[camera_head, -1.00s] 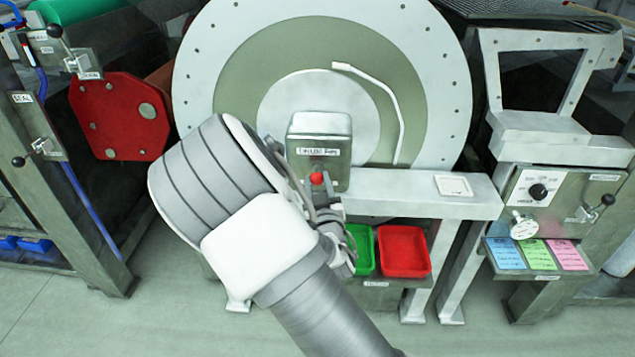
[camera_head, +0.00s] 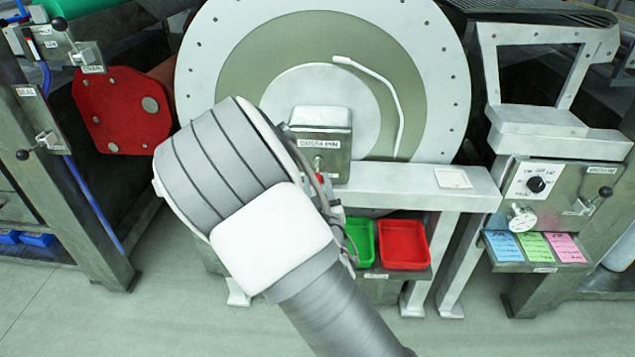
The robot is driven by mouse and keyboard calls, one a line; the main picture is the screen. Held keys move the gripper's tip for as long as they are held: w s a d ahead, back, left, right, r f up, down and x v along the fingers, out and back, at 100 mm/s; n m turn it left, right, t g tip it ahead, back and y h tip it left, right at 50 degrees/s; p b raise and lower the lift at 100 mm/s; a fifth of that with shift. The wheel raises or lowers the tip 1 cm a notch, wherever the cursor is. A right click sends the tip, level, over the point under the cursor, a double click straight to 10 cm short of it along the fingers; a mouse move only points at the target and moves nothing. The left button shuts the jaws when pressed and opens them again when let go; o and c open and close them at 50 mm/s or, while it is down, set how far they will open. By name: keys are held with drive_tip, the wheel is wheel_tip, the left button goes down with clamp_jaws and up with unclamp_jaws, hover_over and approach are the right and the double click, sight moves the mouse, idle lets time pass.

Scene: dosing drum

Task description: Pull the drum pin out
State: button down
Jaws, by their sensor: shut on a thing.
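The large pale drum (camera_head: 330,30) stands upright at the centre. A grey metal block (camera_head: 322,120) with a label sits in front of its hub. The red head of the drum pin (camera_head: 320,178) shows as a small patch at the block's lower front. My gripper (camera_head: 326,188) is at this red head, mostly hidden behind my own wrist, and is shut on the pin. The fingertips and the pin's shaft are hidden, so I cannot tell how deep the pin sits.
A green bin (camera_head: 360,241) and a red bin (camera_head: 404,245) stand below the pale beam (camera_head: 415,180). A control panel (camera_head: 560,190) with a knob and coloured cards (camera_head: 535,247) is at right. A red plate (camera_head: 120,110) is at left. Floor in front is clear.

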drive_tip(key=shift+s+f, duration=0.1)
drive_tip(key=shift+s, duration=0.05)
drive_tip(key=shift+c, duration=2.4)
unclamp_jaws()
drive_tip(key=shift+s, duration=0.2)
